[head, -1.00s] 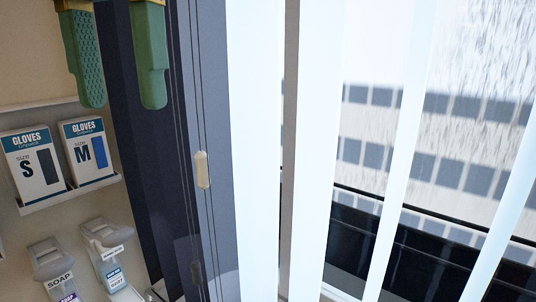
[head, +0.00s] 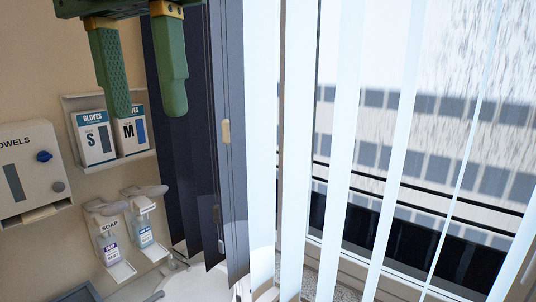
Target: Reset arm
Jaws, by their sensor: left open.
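My left gripper (head: 143,112) hangs down from the top left of the head view. Its two green fingers are apart with nothing between them, so it is open and empty. It shows in front of the glove boxes and the dark curtain, and it touches nothing that I can see. My right gripper is not in view.
Two glove boxes (head: 94,148) sit in a wall rack at left. A towel dispenser (head: 30,172) and two soap dispensers (head: 108,243) are nearby. A white sink (head: 190,284) lies below. A dark curtain (head: 180,160) and white vertical blinds (head: 295,150) front a window.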

